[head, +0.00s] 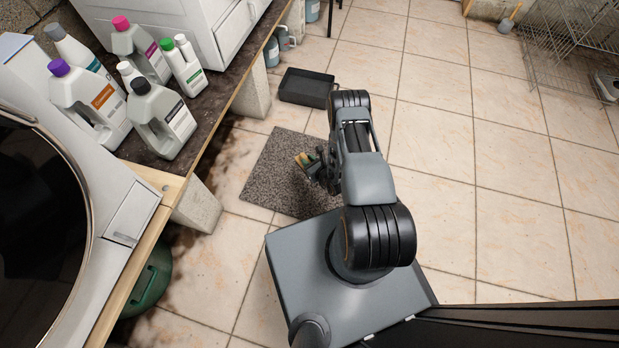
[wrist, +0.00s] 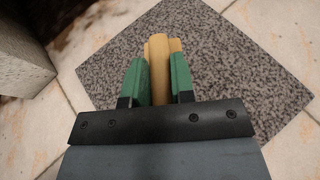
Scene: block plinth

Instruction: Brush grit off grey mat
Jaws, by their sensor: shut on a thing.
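The grey mat (head: 262,168) is speckled and lies flat on the tiled floor in the head view. It also fills much of the wrist view (wrist: 240,60). My gripper (head: 313,164) is over the mat, its green fingers (wrist: 159,82) shut on a pale wooden brush (wrist: 157,50). The brush shows only as a small yellowish patch in the head view (head: 302,158); its bristles are hidden. I cannot tell whether it touches the mat. Grit cannot be told apart from the mat's speckles.
A black tray (head: 306,88) lies on the floor beyond the mat. Concrete blocks (head: 196,207) hold up a counter at the left with several bottles (head: 162,118). A green rounded thing (head: 150,283) is beneath it. A wire rack (head: 565,45) stands far right. Open tiles lie right.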

